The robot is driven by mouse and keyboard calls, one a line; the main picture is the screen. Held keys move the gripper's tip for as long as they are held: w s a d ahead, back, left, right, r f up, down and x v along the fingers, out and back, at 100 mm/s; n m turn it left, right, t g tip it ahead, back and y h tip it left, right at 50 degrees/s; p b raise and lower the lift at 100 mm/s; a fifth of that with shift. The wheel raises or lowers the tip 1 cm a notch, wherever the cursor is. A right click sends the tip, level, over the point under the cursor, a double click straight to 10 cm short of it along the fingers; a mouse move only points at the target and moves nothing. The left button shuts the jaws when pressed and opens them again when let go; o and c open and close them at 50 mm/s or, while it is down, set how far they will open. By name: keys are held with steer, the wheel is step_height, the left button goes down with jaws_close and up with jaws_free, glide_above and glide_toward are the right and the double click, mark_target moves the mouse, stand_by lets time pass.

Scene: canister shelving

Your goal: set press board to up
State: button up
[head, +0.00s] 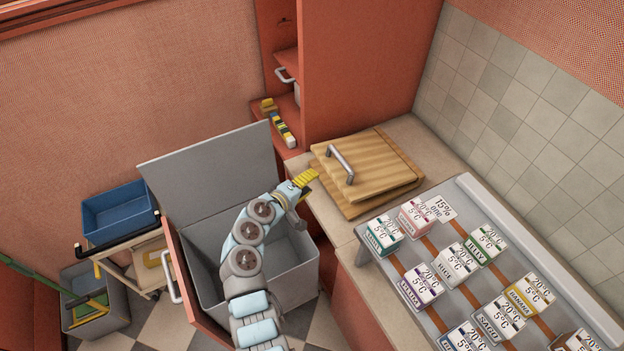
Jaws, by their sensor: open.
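The press board (374,160) is a wooden board with a grey metal bar handle (341,164) along its left side. It lies nearly flat, slightly tilted, over another wooden board (366,203) on the beige counter. My gripper (306,178), with yellow finger pads, is just left of the boards near the counter edge. It is open, and I see nothing between its fingers. It looks apart from the handle, though the exact gap in depth is hard to tell.
A grey rack (375,247) of labelled cartons stands right of the boards. Below my arm is an open grey bin (207,275) with a raised lid (212,168). A red cabinet (357,70) rises behind. A trolley with a blue tray (120,212) stands left.

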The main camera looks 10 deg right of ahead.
steer(key=shift+s+a+r, duration=0.15)
steer(key=shift+s+a, duration=0.2)
steer(key=shift+s, duration=0.05)
steer(key=shift+d, duration=0.1)
